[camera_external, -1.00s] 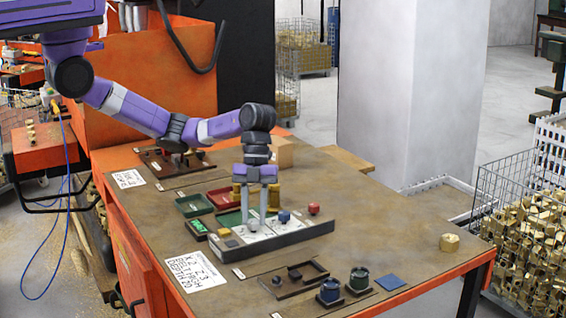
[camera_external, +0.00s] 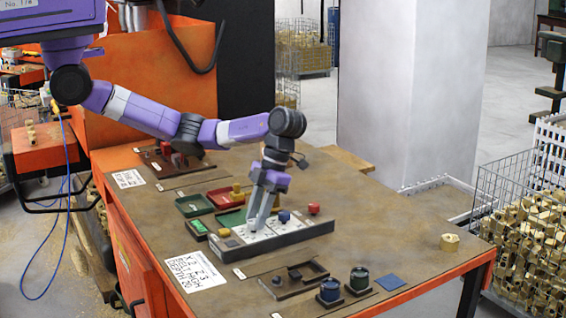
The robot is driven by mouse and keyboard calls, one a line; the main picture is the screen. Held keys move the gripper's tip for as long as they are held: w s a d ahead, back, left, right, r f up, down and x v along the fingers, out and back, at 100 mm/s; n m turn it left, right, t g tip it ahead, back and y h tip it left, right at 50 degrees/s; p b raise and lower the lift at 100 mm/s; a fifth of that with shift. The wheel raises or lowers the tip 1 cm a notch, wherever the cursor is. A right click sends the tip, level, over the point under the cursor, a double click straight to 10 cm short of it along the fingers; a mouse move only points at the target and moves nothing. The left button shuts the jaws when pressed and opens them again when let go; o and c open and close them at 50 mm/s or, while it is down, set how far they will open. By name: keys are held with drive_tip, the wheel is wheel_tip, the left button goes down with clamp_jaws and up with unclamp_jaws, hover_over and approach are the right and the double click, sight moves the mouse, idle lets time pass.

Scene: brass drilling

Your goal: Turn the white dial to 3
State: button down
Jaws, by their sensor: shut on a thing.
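A long grey control panel (camera_external: 290,239) with white faces lies on the brown bench. The white dial (camera_external: 252,224) is on its white face, left of the middle, and is small and partly hidden by my fingers. My gripper (camera_external: 257,222) reaches down from the upper right, tilted, with its pale fingers closed on the white dial. The number the dial points to is too small to read.
A blue knob (camera_external: 285,216) is close to the right of my fingers, with a red knob (camera_external: 314,209) beyond it. Red (camera_external: 222,197) and green (camera_external: 193,206) trays lie behind left. Blue and green cups stand in front. The bench's right side is mostly clear.

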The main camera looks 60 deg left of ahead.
drive_tip(key=shift+m, duration=0.6)
drive_tip(key=c, duration=1.1)
unclamp_jaws()
drive_tip(key=shift+v, duration=3.9)
drive_tip(key=shift+d, duration=0.25)
